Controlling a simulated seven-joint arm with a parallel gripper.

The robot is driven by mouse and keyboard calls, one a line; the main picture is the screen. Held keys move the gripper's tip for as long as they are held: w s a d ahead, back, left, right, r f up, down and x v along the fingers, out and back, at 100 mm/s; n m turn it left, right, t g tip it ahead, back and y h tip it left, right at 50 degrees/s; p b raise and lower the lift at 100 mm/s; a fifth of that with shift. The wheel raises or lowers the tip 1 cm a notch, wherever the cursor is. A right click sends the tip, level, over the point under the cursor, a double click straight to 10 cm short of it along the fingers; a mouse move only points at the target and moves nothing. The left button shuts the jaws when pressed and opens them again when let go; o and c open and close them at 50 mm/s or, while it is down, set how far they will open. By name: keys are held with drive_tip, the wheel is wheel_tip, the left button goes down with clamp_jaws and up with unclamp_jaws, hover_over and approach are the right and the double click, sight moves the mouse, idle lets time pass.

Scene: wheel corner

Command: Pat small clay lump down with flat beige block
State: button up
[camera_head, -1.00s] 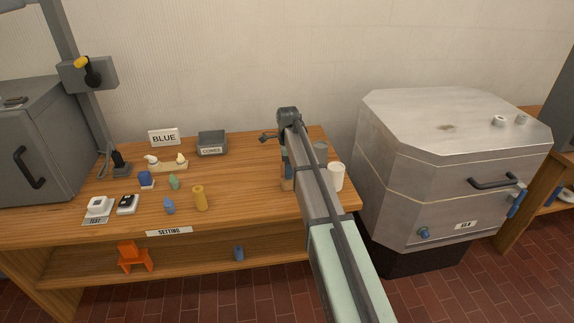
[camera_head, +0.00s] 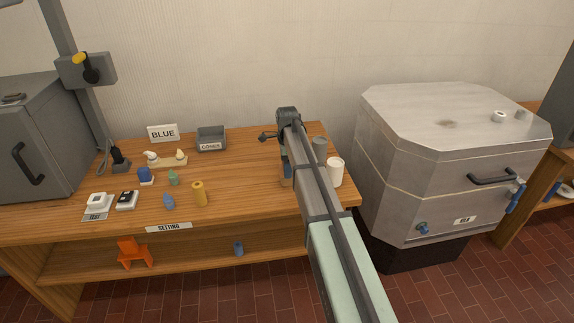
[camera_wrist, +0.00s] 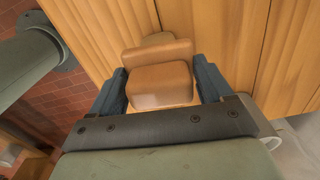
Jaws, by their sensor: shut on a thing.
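In the wrist view my gripper (camera_wrist: 161,72) has its dark blue fingers on both sides of a flat beige block (camera_wrist: 160,86) and is shut on it. The block has a lower slab and a raised bar, and is over the wooden table top. A small dull grey-beige piece (camera_wrist: 158,39) shows just beyond the block; it may be the clay lump, mostly hidden behind it. I cannot tell whether the block touches it. In the head view my arm covers most of the gripper (camera_head: 287,172), low over the table's right part.
On the table (camera_head: 240,185), a white cup (camera_head: 335,172) and a grey cylinder (camera_head: 319,148) stand right of my arm. A kiln-like metal box (camera_head: 450,150) stands at right.

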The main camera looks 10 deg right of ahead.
drive_tip(key=shift+f, duration=0.75)
idle(1.8)
drive_tip(key=shift+r, duration=0.15)
drive_tip(key=shift+r, duration=1.6)
drive_tip(key=shift+f, duration=0.15)
drive_tip(key=shift+f, duration=1)
drive_tip(key=shift+f, duration=0.85)
idle(1.1)
drive_tip(key=shift+r, duration=1.8)
